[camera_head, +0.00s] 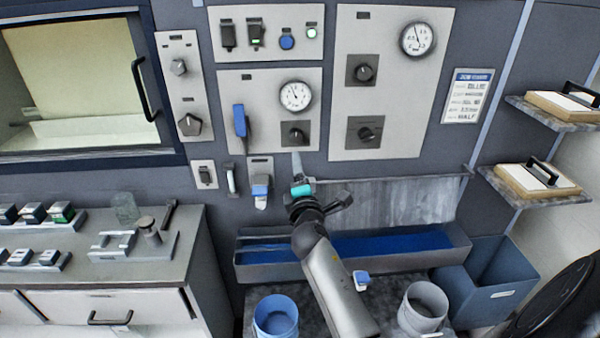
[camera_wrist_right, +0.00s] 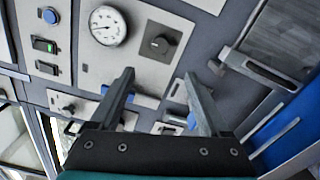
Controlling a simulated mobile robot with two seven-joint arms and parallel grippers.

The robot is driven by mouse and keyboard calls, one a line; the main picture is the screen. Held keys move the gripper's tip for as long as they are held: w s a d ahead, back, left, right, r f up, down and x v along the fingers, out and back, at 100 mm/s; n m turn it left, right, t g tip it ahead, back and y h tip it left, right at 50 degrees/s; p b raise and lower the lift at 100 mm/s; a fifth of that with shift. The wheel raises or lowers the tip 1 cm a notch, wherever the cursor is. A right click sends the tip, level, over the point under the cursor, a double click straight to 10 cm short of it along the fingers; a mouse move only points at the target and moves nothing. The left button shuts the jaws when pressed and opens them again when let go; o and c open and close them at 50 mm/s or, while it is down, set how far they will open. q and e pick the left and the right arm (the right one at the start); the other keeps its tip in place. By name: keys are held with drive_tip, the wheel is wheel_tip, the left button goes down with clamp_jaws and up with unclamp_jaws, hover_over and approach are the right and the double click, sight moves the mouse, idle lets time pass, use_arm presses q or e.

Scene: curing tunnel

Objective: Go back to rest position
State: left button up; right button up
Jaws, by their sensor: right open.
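My right gripper (camera_head: 297,160) is raised in front of the grey control wall, just below the middle panel (camera_head: 262,88). In the right wrist view, my right gripper (camera_wrist_right: 159,80) has its two fingers spread with nothing between them. The round gauge (camera_wrist_right: 108,26) and a black knob (camera_wrist_right: 160,44) lie beyond the fingertips. The panel knob (camera_head: 295,134) is just above the fingertips in the head view. My left gripper is not in view.
A long trough with a blue inside (camera_head: 390,244) lies below the wall. A blue bucket (camera_head: 275,318), a grey bucket (camera_head: 423,306) and a blue bin (camera_head: 503,275) stand nearby. A counter (camera_head: 120,275) with small switch blocks is at left; shelves (camera_head: 535,185) at right.

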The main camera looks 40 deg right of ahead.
drive_tip(key=s+a+f+m+g+y+b, duration=0.25)
drive_tip(key=s+a+f, duration=0.2)
drive_tip(key=f, duration=0.95)
drive_tip(key=s+a+f+m+g+y+b, duration=0.1)
drive_tip(key=s+a+f+g+y+b, duration=0.15)
drive_tip(key=s+f, duration=0.75)
drive_tip(key=s+a+f+m+g+y+b, duration=0.1)
drive_tip(key=a+f+g+y+b, duration=0.3)
drive_tip(key=f, duration=1.4)
drive_tip(key=s+a+f+m+g+b, duration=0.1)
drive_tip(key=s+a+f+m+g, duration=0.1)
drive_tip(key=s+f, duration=0.5)
drive_tip(key=s+a+f+m+g+b, duration=0.1)
drive_tip(key=s+f, duration=0.6)
drive_tip(key=s, duration=0.9)
drive_tip(key=s+a+f+m+g+b, duration=0.2)
drive_tip(key=s+f+m, duration=0.3)
drive_tip(key=s, duration=0.6)
wheel_tip(320, 180, down, 2)
drive_tip(key=shift+s+a+f+g+b, duration=0.15)
drive_tip(key=shift+a+g+b, duration=0.15)
drive_tip(key=shift+a, duration=0.4)
